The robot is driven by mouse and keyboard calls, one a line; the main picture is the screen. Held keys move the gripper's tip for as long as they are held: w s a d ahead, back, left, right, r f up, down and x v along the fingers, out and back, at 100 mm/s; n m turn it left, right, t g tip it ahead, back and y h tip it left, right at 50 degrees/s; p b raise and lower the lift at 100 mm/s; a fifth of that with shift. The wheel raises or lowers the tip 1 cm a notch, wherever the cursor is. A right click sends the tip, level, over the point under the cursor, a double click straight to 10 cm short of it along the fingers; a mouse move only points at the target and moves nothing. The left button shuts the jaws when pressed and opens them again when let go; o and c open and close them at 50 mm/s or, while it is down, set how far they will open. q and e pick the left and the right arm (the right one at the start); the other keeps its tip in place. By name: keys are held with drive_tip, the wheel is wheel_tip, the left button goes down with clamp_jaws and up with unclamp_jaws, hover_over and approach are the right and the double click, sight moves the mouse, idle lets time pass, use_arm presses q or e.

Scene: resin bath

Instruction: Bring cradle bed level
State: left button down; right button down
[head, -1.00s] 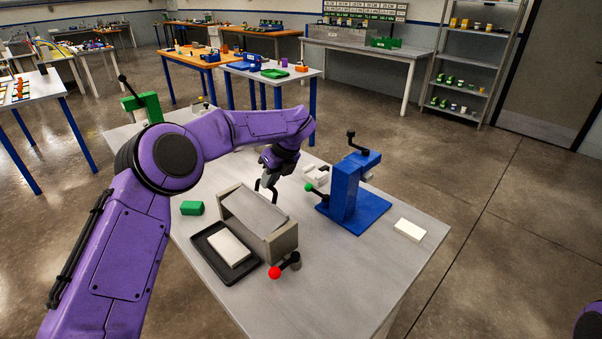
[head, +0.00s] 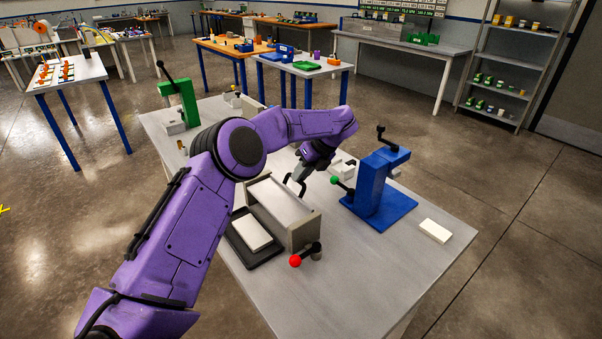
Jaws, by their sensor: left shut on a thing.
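The cradle (head: 305,231) is a grey box frame on the table. Its pale bed (head: 281,205) lies between the end walls; I cannot tell from here if it is exactly level. A dark bent handle (head: 292,187) stands at the bed's far side. My left gripper (head: 297,181) is at this handle, pointing down and shut on it; the fingertips are small and partly hard to see. My right gripper is not in view.
A black tray (head: 268,259) with a white block (head: 252,233) lies left of the cradle. A blue press (head: 378,190) with a green-knobbed lever stands to the right, near a white block (head: 435,231). A green press (head: 181,103) stands far left. The table's front right is clear.

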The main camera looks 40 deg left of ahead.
use_arm(q)
drive_tip(key=c, duration=1.4)
unclamp_jaws()
drive_tip(key=shift+d+f, duration=0.15)
drive_tip(key=shift+f, duration=0.1)
drive_tip(key=shift+o, duration=1.4)
drive_tip(key=shift+w+f, duration=0.15)
drive_tip(key=shift+w, duration=0.1)
drive_tip(key=v, duration=1)
drive_tip(key=shift+r+b, duration=0.35)
drive_tip(key=shift+b, duration=0.05)
